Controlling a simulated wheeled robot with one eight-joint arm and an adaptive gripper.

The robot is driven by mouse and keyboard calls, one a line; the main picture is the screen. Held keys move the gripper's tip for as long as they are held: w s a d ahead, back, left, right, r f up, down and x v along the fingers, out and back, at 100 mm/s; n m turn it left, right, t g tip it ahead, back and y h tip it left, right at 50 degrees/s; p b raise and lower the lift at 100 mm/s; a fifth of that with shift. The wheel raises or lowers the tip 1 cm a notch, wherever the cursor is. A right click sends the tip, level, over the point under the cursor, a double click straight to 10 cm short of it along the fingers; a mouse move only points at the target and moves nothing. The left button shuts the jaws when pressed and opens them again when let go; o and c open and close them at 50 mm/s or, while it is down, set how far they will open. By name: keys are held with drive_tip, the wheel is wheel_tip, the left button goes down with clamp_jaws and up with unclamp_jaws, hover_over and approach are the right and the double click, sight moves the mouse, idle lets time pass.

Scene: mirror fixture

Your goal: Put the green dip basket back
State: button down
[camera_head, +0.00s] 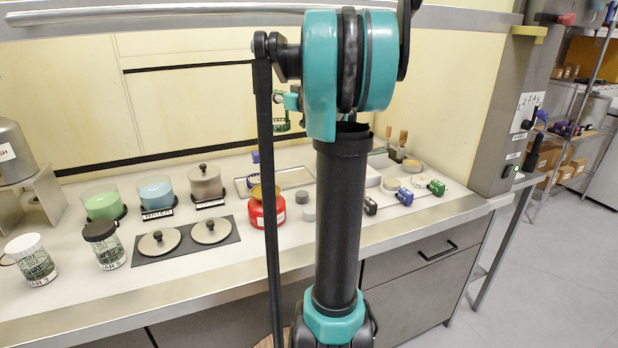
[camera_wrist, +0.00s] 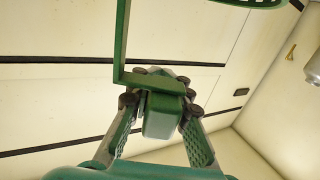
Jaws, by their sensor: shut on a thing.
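The green dip basket (camera_head: 281,125) hangs in the air behind my arm in the head view, above the back of the bench. In the wrist view its upright green handle (camera_wrist: 121,45) runs up from between my fingers, and part of the basket rim (camera_wrist: 252,2) shows at the top edge. My gripper (camera_wrist: 160,88) is shut on the green grip block of the handle. In the head view my gripper (camera_head: 292,99) is partly hidden by my arm.
Two lids (camera_head: 158,242) lie on a dark mat. My arm hides the bench's middle.

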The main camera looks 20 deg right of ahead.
sight(280, 92)
drive_tip(key=d, duration=0.3)
drive_tip(key=shift+s+r+h, duration=0.25)
drive_tip(key=shift+r+h, duration=0.05)
wheel_tip(280, 92, down, 20)
drive_tip(key=shift+d+m, duration=0.3)
drive_tip(key=shift+d, duration=0.15)
drive_tip(key=shift+s, duration=0.1)
drive_tip(key=c, duration=1.4)
unclamp_jaws()
drive_tip(key=shift+f, duration=0.1)
drive_tip(key=v, duration=1.2)
drive_tip(key=shift+a, duration=0.1)
